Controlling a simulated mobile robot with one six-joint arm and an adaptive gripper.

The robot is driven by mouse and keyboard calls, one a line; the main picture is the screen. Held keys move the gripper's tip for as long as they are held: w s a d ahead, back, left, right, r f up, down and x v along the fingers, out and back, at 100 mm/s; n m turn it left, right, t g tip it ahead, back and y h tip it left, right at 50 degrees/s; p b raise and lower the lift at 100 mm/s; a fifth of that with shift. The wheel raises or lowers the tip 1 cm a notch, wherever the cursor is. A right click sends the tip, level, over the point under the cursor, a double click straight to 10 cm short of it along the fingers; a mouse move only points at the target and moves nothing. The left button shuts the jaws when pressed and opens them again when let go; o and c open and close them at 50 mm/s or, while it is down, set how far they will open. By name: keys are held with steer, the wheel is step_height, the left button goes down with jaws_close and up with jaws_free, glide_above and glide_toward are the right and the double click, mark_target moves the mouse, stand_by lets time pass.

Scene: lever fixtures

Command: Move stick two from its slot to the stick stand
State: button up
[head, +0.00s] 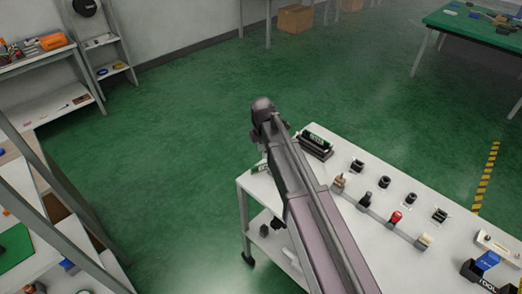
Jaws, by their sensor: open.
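A row of small upright pieces with knobs stands in a long grey strip on the white table (468,205): a tan one (339,182), a black one (366,199), a red one (395,218) and a cream one (424,241). No readable label shows which is stick two. A pale block (495,245) with small dark marks lies at the table's right; I cannot tell whether it is the stick stand. My arm crosses the table's left part, and its visible far end is above the table's far left edge. My gripper's fingers cannot be made out.
Several small black fixtures (384,182) line the table behind the knobbed pieces. A black holder with a green item (317,141) is at the far left end. A blue item sits in a black TOOL box (482,275) at lower right. Green floor (180,140) is open beyond.

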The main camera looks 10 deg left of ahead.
steer(key=shift+r+p, duration=1.85)
steer(key=shift+r, duration=0.3)
steer(key=s+d+m, duration=0.8)
steer(key=d+m, duration=0.4)
steer(key=s+d+m, duration=0.8)
steer(key=d+m, duration=0.3)
steer(key=d, duration=0.2)
steer(key=shift+m, duration=0.4)
